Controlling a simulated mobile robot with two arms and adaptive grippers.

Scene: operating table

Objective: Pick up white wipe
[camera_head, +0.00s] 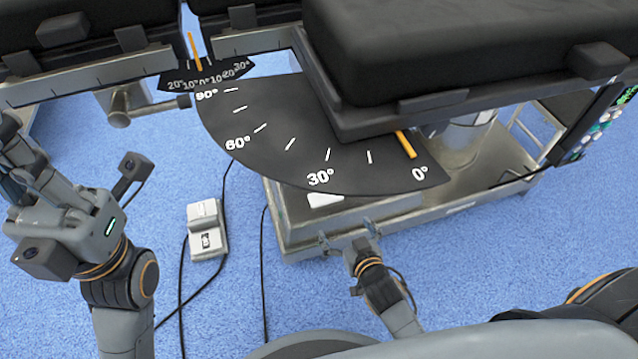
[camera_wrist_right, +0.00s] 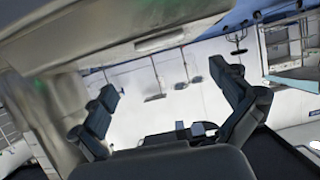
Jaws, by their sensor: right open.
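A small white patch, which looks like the white wipe (camera_head: 325,200), lies on the metal base of the operating table in the head view. The dark angle dial above it hides part of it. My right gripper (camera_head: 358,243) is at the near edge of that base, just below and to the right of the wipe, apart from it. In the right wrist view its two fingers (camera_wrist_right: 170,105) stand wide apart with nothing between them. I cannot make out the wipe there. My left gripper (camera_head: 18,165) is at the left edge, far from the wipe; its fingers are partly cut off.
The metal table base (camera_head: 290,225) stands on blue floor. The dark angle dial (camera_head: 270,140) and the black table top (camera_head: 440,45) overhang it. A white foot pedal (camera_head: 207,228) with cables lies to the left. A control panel (camera_head: 600,130) is at the right.

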